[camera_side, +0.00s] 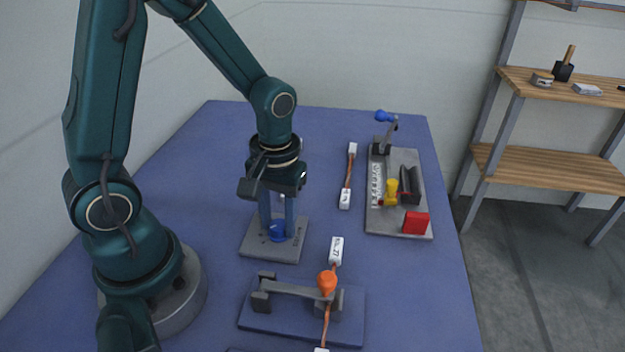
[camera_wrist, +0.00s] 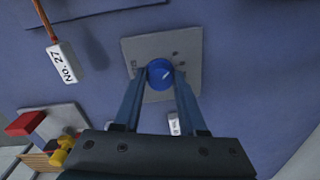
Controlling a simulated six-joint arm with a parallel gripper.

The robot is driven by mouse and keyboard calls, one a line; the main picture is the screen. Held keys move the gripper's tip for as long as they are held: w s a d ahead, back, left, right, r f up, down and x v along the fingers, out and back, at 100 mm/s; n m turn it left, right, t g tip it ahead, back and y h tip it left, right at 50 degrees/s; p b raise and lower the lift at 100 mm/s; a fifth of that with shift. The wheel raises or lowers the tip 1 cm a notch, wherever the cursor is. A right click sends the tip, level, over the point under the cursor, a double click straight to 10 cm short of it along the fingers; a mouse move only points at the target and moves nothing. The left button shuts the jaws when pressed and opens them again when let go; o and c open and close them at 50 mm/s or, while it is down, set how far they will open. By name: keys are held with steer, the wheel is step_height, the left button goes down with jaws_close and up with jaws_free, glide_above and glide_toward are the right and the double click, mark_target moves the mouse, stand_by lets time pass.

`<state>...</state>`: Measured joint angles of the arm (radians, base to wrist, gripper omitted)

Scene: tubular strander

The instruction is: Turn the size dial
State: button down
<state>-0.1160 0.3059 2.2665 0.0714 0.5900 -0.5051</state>
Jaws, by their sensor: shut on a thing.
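The size dial (camera_side: 277,231) is a round blue knob on a square grey plate (camera_side: 257,246) that lies on the blue table. In the wrist view the dial (camera_wrist: 158,72) has a pale pointer mark on its top, and the grey plate (camera_wrist: 188,45) lies around it. My gripper (camera_side: 278,222) points straight down over the plate. Its two blue-grey fingers are closed on the dial, one on each side, as the wrist view also shows (camera_wrist: 160,82). The fingers hide part of the dial's sides. Small markings on the plate are too small to read.
A fixture with an orange ball-ended lever (camera_side: 327,283) stands in front. A grey panel (camera_side: 386,223) with a blue-knobbed lever, a yellow part and a red block lies at the right. Tagged copper-coloured strands (camera_side: 349,172) lie between. Blue table is clear behind the plate.

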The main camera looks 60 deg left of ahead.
mark_target(281, 225)
steer(key=shift+w+n, duration=0.1)
steer(key=shift+n, duration=0.2)
steer(key=shift+c, duration=2.3)
jaws_free()
steer(key=shift+r, duration=2.6)
steer(key=shift+d, duration=0.1)
steer(key=s+d+r+m+t, duration=0.3)
steer(key=s+r+m+t, duration=0.2)
steer(key=r+m+t, duration=0.1)
steer(key=shift+s+r+m+h, duration=0.3)
steer(key=shift+r+m, duration=0.2)
steer(key=shift+r, duration=0.75)
